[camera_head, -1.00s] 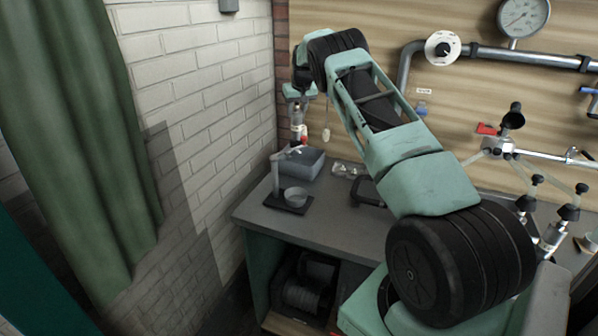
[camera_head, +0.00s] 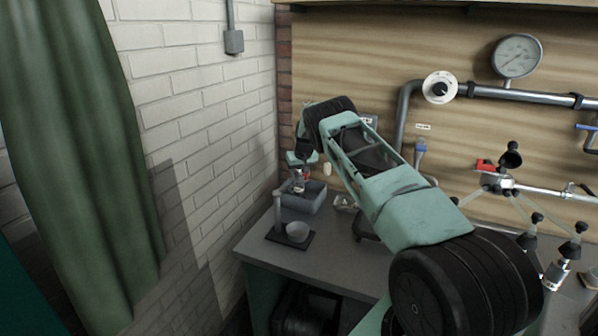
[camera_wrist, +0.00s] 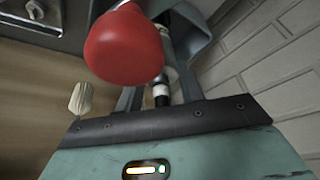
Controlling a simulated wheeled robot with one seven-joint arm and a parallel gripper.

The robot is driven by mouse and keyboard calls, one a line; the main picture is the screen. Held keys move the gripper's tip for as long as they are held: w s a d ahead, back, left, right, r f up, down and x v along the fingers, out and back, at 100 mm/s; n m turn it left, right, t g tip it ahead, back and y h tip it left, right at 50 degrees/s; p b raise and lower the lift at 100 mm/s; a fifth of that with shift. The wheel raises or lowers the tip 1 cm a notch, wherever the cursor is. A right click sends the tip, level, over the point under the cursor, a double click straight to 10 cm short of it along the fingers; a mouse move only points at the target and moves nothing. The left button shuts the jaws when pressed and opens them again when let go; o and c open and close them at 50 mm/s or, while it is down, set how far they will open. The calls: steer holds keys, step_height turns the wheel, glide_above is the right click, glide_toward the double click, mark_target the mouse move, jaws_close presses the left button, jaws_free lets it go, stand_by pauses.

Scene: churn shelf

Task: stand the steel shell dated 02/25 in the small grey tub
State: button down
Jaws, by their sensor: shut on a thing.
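My gripper (camera_head: 299,172) is at the back left of the bench, low over the small grey tub (camera_head: 318,199). It is shut on a slim steel shell (camera_head: 298,186) with dark and white bands. In the wrist view the shell (camera_wrist: 161,88) shows between the fingers, partly hidden behind a rounded red piece (camera_wrist: 124,46). A small cream piece (camera_head: 327,169) hangs beside the gripper, and it also shows in the wrist view (camera_wrist: 80,99). No date is readable. I cannot tell whether the shell's lower end touches the tub.
A small stand with a round grey cup (camera_head: 297,231) is just in front of the tub. The brick wall (camera_head: 205,125) is close on the left. A clear item (camera_head: 345,203) lies right of the tub. A steel pipe (camera_head: 520,94) and a claw cluster (camera_head: 497,182) are at the right.

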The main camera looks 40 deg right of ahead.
steer(key=c, duration=0.9)
jaws_free()
